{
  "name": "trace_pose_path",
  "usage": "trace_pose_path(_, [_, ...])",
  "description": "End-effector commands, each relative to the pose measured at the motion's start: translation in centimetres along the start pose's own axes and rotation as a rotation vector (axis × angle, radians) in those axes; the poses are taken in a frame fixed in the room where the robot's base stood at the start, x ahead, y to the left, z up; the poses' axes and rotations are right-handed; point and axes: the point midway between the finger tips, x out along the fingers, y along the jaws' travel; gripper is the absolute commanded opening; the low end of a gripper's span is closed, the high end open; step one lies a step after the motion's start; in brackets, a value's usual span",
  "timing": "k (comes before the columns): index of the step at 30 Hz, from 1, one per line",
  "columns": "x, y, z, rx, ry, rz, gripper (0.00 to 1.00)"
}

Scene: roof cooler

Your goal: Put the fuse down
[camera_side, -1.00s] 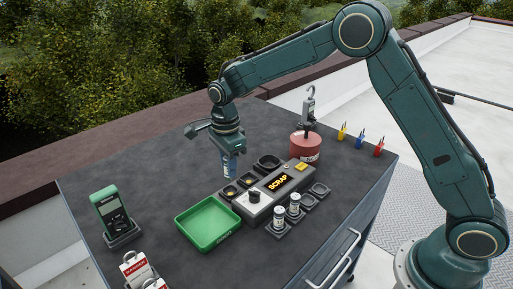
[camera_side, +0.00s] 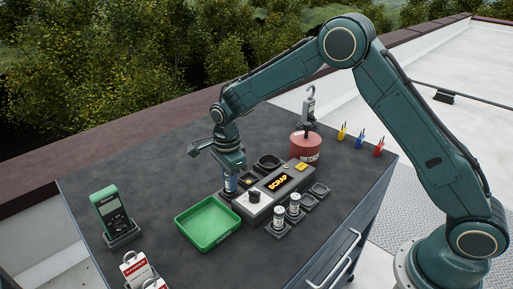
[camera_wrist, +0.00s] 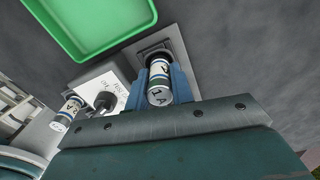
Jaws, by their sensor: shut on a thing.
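A green tray (camera_side: 208,225) lies close in front. Two other fuses (camera_side: 279,216) (camera_side: 294,203) stand in holders before the box. Behind it are a holder with a yellowish centre (camera_side: 249,181) and a round dark one (camera_side: 267,162). A red pot (camera_side: 306,146) stands farther right.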

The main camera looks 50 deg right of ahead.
Motion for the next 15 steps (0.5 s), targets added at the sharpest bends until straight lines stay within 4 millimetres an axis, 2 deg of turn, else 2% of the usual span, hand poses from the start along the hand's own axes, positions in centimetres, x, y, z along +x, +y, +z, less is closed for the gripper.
trace_pose_path(13, [0.72,0.0,0.0,0.0,0.0,0.0,0.0])
trace_pose_path(14, [0.69,-0.01,0.0,0.0,0.0,0.0,0.29])
trace_pose_path(15, [0.68,-0.01,0.0,0.0,0.0,0.0,0.37])
